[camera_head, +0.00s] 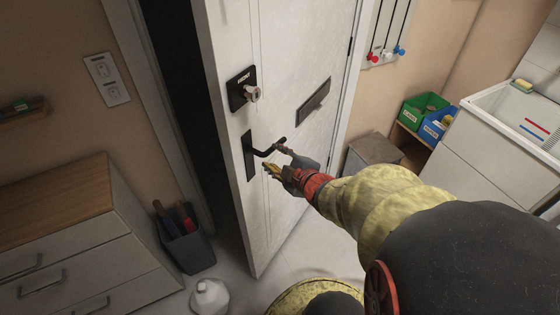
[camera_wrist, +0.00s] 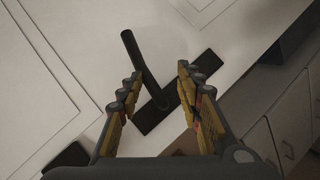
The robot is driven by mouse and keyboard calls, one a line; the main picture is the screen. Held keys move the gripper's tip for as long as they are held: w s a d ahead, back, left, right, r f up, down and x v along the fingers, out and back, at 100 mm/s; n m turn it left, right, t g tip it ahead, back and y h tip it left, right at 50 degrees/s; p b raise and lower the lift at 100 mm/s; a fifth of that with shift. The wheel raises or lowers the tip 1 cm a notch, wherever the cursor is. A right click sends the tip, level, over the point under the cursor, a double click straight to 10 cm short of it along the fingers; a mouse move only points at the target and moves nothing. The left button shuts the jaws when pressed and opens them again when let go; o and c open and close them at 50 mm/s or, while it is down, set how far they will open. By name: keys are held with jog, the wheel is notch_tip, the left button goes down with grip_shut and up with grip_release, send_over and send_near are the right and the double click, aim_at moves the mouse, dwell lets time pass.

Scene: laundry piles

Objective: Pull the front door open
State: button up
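The white front door (camera_head: 290,100) stands ajar, with a dark gap between its left edge and the frame. Its black lever handle (camera_head: 268,152) sticks out from a dark backplate (camera_head: 249,156). My gripper (camera_head: 275,161) is at the handle, with its yellow-padded fingers apart. In the wrist view my gripper (camera_wrist: 155,85) is open. There the lever (camera_wrist: 142,60) runs up and left from between the fingers, and the backplate (camera_wrist: 188,88) lies behind. I cannot tell whether the fingers touch the lever.
A lock with a knob (camera_head: 243,90) and a mail slot (camera_head: 313,101) are on the door. A wood-topped drawer unit (camera_head: 70,210), a dark bin (camera_head: 190,250) and a white jug (camera_head: 210,297) stand left of the door. A low cabinet (camera_head: 372,152) and a sink (camera_head: 500,105) are at right.

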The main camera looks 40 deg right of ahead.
jog(key=v, duration=0.3)
jog(key=shift+a, duration=0.1)
jog(key=shift+s, duration=0.1)
